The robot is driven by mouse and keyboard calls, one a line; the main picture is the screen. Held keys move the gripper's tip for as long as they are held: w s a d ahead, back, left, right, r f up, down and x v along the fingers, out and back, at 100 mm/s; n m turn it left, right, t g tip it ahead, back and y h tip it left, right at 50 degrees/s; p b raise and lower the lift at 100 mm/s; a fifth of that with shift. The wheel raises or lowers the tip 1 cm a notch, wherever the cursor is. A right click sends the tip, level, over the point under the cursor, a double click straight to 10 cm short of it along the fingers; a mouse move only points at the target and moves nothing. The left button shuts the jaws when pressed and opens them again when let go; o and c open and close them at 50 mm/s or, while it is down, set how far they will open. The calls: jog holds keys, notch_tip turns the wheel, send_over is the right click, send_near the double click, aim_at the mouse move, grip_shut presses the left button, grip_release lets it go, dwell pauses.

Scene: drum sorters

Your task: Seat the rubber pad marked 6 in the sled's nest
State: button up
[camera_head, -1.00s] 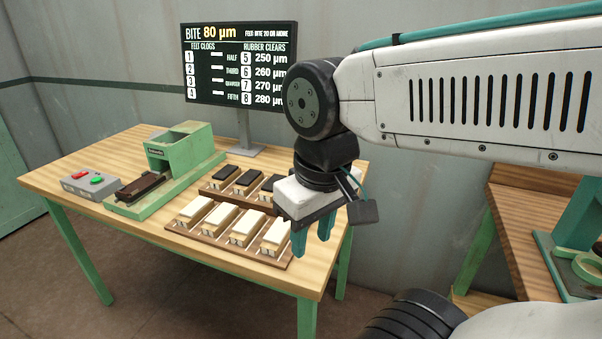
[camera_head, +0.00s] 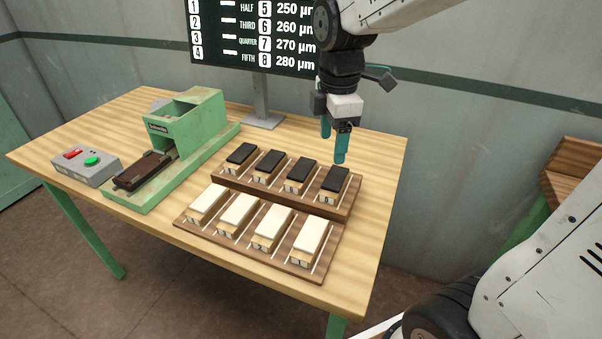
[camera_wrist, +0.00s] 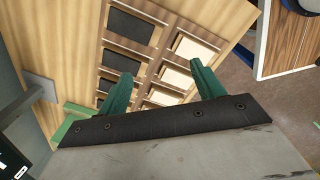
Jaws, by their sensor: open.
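Several black-topped rubber pads (camera_head: 271,160) stand in a row on the rear wooden rack. Number marks on their blocks are too small to read, so I cannot tell which is 6. The dark brown sled (camera_head: 146,170) sits at the front of the green machine (camera_head: 187,125); I cannot make out its nest clearly. My gripper (camera_head: 333,146) is open and empty, above and just behind the right end of the rubber row. In the wrist view, its teal fingers (camera_wrist: 160,76) point toward the racks, with black pads (camera_wrist: 130,26) beyond them.
Cream felt pads (camera_head: 272,227) fill the front rack. A grey button box (camera_head: 86,163) with red and green buttons stands left of the machine. The table's right side is clear.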

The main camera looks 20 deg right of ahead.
aim_at(301, 168)
jog(key=w+f+n, duration=0.2)
jog(key=w+n, duration=0.1)
jog(key=w+a+f+n, duration=0.1)
jog(key=w+f+n, duration=0.2)
jog(key=w+n, duration=0.1)
jog(key=w+f+n, duration=0.3)
jog(key=w, duration=0.1)
jog(key=shift+w+a+n+g, duration=0.15)
jog(key=shift+a+n+g, duration=0.15)
notch_tip(301, 168, down, 8)
jog(key=shift+w+a+r, duration=0.1)
jog(key=shift+r, duration=0.1)
jog(key=c, duration=1.1)
